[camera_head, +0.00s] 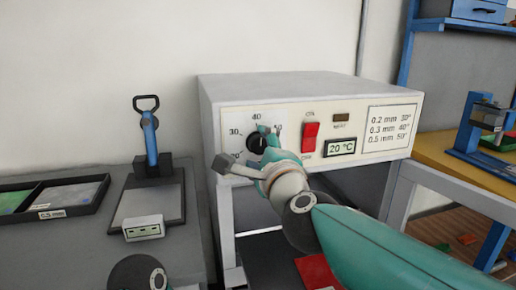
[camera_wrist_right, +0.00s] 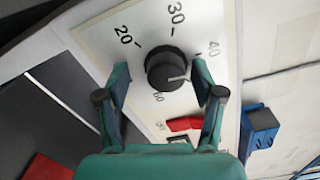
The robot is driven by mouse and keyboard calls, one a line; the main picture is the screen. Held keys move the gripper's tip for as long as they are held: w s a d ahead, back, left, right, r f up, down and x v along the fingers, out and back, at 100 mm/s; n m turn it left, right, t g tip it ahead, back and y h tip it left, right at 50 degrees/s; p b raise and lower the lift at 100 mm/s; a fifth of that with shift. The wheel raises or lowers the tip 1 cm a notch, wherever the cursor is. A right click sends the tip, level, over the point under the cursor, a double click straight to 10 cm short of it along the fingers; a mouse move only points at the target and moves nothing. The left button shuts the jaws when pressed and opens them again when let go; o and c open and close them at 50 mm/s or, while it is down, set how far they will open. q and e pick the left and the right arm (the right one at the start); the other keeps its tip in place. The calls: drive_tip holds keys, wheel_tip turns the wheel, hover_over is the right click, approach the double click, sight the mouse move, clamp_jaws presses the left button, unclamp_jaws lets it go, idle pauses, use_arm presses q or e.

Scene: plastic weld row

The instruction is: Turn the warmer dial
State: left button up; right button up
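The warmer is a cream box (camera_head: 285,88) with a black round dial (camera_head: 257,143) on its front. The dial also shows in the wrist view (camera_wrist_right: 166,68), with a pale pointer line towards the right finger. The printed scale reads 20, 30, 40 and 60 there; the 50 is hidden by that finger. My right gripper (camera_head: 245,150) is open at the dial. In the wrist view its teal fingers (camera_wrist_right: 161,80) stand on either side of the dial, with a gap on the left; contact on the right is unclear. My left gripper's fingers are not in view.
A red switch (camera_head: 310,137) and a 20 °C display (camera_head: 341,147) sit right of the dial. A label (camera_head: 391,128) lists 0.2 mm 30°, 0.3 mm 40°, 0.5 mm 50°. A blue-handled tool (camera_head: 150,140) and a black tray (camera_head: 85,207) stand left.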

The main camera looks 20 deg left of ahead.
drive_tip(key=shift+s+r, duration=0.1)
drive_tip(key=shift+r, duration=0.15)
drive_tip(key=shift+s+d, duration=0.25)
drive_tip(key=shift+s, duration=0.25)
drive_tip(key=v, duration=1)
drive_tip(key=shift+s+d+f, duration=0.15)
drive_tip(key=shift+s+d, duration=0.1)
drive_tip(key=shift+s, duration=0.05)
